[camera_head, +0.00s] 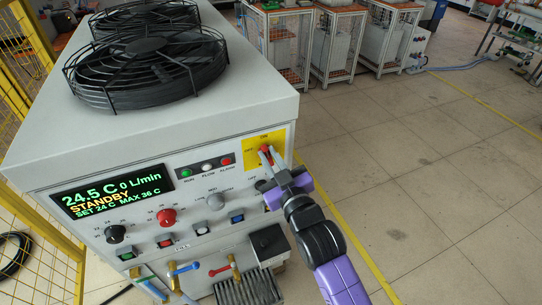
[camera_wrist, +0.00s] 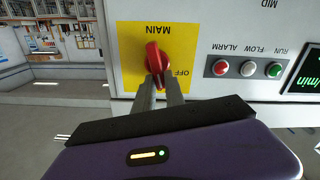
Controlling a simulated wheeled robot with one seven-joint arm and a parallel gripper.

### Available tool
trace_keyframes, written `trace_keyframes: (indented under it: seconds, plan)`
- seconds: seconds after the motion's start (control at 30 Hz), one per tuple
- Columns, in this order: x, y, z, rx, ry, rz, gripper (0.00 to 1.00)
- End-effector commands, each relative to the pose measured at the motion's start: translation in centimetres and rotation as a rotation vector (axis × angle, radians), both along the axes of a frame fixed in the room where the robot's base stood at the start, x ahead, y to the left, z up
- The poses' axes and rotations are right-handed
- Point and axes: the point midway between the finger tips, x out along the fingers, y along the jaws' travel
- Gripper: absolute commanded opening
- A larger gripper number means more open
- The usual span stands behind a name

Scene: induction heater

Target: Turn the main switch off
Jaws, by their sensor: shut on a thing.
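The main switch is a red rotary knob (camera_wrist: 153,59) on a yellow plate (camera_wrist: 128,40) marked MAIN and OFF, upside down in the wrist view. In the head view the red knob (camera_head: 265,150) sits on the yellow plate (camera_head: 277,139) at the upper right of the machine's front panel. My gripper (camera_wrist: 160,80) is shut on the knob, with its two grey fingers at the knob's near end. In the head view my gripper (camera_head: 266,156) reaches the knob from the right and covers part of the plate. The knob's handle looks slightly tilted.
The display (camera_head: 112,192) reads STANDBY, 24.5 C and 0 L/min. Indicator lamps (camera_head: 207,166) sit left of the switch. Other knobs, including a red one (camera_head: 166,217), and several buttons lie lower on the panel. Open floor (camera_head: 400,170) lies to the right.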

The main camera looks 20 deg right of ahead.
Motion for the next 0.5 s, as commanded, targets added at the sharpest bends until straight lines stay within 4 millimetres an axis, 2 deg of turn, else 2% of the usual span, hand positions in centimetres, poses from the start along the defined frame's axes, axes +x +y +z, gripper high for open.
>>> trace_keyframes:
  seconds: [0.5]
  plan:
    - [-0.03, 0.9, -0.41, -0.476, 0.003, 0.001, 0.0]
